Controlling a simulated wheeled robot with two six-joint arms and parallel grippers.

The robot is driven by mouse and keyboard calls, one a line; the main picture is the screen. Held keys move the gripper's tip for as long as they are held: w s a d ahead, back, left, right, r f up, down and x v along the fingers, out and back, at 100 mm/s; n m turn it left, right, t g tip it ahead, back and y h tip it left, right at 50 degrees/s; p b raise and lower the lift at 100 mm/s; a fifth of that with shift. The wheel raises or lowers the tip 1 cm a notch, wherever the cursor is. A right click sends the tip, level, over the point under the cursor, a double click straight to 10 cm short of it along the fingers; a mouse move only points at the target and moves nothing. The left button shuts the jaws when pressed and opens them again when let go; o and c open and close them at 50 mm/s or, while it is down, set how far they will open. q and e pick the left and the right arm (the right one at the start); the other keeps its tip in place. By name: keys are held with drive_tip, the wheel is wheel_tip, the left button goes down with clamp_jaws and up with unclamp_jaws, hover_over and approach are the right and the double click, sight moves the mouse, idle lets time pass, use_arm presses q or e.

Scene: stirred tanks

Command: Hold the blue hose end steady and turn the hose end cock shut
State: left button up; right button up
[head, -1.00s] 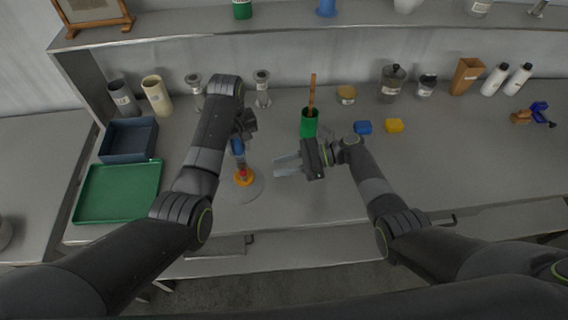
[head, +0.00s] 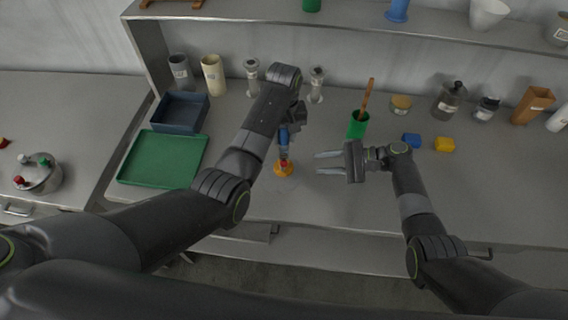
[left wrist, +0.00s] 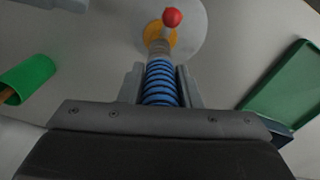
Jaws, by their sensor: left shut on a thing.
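The blue hose end (head: 283,138) stands upright on the bench. In the left wrist view its ribbed blue hose (left wrist: 161,82) sits between the two fingers. My left gripper (left wrist: 160,88) is shut on it; in the head view the wrist partly hides the grip. Below the hose is a metal fitting with an orange collar (head: 284,170). The hose end cock's red-tipped handle (left wrist: 172,17) sticks out at the orange collar (left wrist: 158,34) over a pale round base (left wrist: 193,32). My right gripper (head: 322,163) is open and empty, right of the fitting, fingers pointing at it and apart from it.
A green cup (head: 357,126) with a wooden stick stands behind my right gripper. Blue (head: 411,140) and yellow (head: 445,145) blocks lie right of it. A green tray (head: 163,158) and a blue-grey bin (head: 181,112) are at left. The bench front between the arms is clear.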

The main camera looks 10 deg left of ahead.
sight(283, 165)
drive_tip(key=a+f+n, duration=0.1)
drive_tip(key=a+n, duration=0.2)
drive_tip(key=n, duration=0.5)
drive_tip(key=a+f+n, duration=0.1)
drive_tip(key=a+n, duration=0.3)
drive_tip(key=n, duration=0.5)
drive_tip(key=a+f+n+h, duration=0.1)
drive_tip(key=a+n, duration=0.3)
drive_tip(key=n, duration=0.5)
drive_tip(key=shift+a+f, duration=0.25)
clamp_jaws()
